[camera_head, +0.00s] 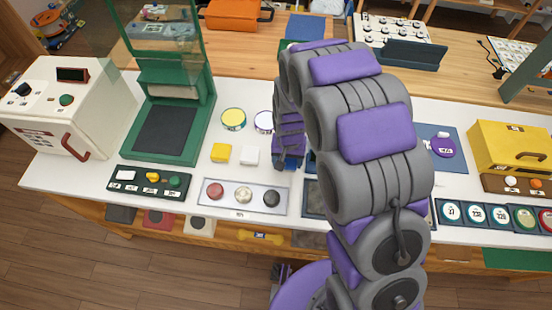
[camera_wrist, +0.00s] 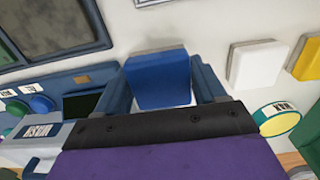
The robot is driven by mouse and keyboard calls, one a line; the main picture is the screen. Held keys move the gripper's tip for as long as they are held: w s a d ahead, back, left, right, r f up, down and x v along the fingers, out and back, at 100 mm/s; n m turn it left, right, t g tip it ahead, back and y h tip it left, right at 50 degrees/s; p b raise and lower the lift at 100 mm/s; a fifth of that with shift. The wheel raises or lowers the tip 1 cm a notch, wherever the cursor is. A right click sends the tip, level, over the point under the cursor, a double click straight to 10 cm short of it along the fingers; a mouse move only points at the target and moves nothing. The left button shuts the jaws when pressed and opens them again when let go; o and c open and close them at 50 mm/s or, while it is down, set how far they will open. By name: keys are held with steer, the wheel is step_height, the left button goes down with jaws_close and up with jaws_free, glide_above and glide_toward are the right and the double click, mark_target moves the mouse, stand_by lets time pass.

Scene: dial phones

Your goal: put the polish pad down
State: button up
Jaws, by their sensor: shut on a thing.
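My gripper (camera_wrist: 160,88) is shut on a blue square pad, which I take to be the polish pad (camera_wrist: 158,78). Its two blue fingers stand on either side of the pad in the wrist view. In the head view my gripper (camera_head: 290,162) is low over the white table, just right of the white pad (camera_head: 250,155) and yellow pad (camera_head: 220,153). My arm hides most of the held pad there. I cannot tell whether the pad touches the table.
Two round tins, one yellow (camera_head: 233,119) and one whitish (camera_head: 263,122), stand behind the pads. A grey tray (camera_head: 225,205) with three round knobs lies in front. A green machine (camera_head: 160,130) stands at left. White tabletop shows between the pads and the tray.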

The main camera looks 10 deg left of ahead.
steer(key=shift+w+a, duration=0.2)
steer(key=shift+w, duration=0.3)
steer(key=shift+w+a, duration=0.15)
steer(key=shift+w, duration=0.3)
steer(key=shift+w+a, duration=0.3)
steer(key=shift+a, duration=0.1)
steer(key=shift+a+f+b, duration=0.1)
steer(key=shift+a+b, duration=0.2)
steer(key=shift+a, duration=0.05)
steer(key=f, duration=0.1)
steer(key=a+f+b, duration=0.1)
steer(key=f, duration=0.1)
steer(key=shift+a+f, duration=0.4)
steer(key=shift+d+r, duration=0.15)
steer(key=shift+d, duration=0.85)
steer(key=o, duration=1)
steer(key=shift+a+f, duration=0.2)
steer(key=shift+a, duration=0.5)
steer(key=shift+d, duration=0.3)
steer(key=shift+a, duration=0.1)
